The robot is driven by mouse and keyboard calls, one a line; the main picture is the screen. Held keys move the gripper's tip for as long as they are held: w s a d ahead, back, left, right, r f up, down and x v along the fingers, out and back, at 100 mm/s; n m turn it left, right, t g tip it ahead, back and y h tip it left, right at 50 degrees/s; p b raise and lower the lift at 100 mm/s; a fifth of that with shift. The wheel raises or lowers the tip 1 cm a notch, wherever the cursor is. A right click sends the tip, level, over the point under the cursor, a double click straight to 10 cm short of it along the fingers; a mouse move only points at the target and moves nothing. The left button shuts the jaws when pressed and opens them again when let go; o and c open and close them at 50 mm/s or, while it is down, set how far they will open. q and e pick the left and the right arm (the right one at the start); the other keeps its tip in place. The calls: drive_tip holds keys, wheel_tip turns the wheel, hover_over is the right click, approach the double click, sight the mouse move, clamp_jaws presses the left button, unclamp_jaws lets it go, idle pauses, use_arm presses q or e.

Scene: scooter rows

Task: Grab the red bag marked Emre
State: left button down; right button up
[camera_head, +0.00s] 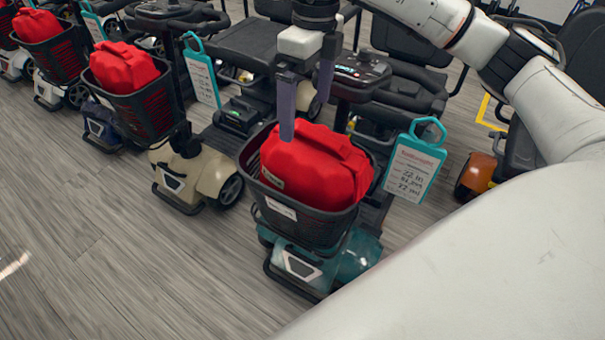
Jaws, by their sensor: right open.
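A red bag (318,172) sits in the black front basket (305,228) of the nearest scooter, which is teal. It has a top handle and a small pale label on its left side, too small to read. My right gripper (304,118) is open and points down over this bag, one finger at the left of the handle and the other behind it. I cannot tell whether the fingers touch the bag. More red bags sit in other baskets: one on the cream scooter (122,68), another farther left (37,25). No name is readable. My left gripper is not in view.
A teal-framed tag (414,165) with handwriting hangs right of the nearest basket. An orange scooter (476,175) stands at the right. The grey floor (130,260) at the lower left is clear.

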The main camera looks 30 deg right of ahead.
sight(310, 131)
drive_tip(key=d, duration=0.2)
drive_tip(key=shift+w+d+h, duration=0.2)
drive_tip(key=shift+d+h, duration=0.1)
drive_tip(key=shift+h, duration=0.1)
wheel_tip(310, 131, down, 3)
drive_tip(key=shift+f, duration=0.15)
drive_tip(key=f, duration=0.5)
drive_tip(key=shift+w+a+f, duration=0.35)
drive_tip(key=c, duration=1.4)
drive_tip(key=shift+r, duration=0.1)
drive_tip(key=shift+c, duration=0.6)
drive_tip(key=shift+r, duration=0.1)
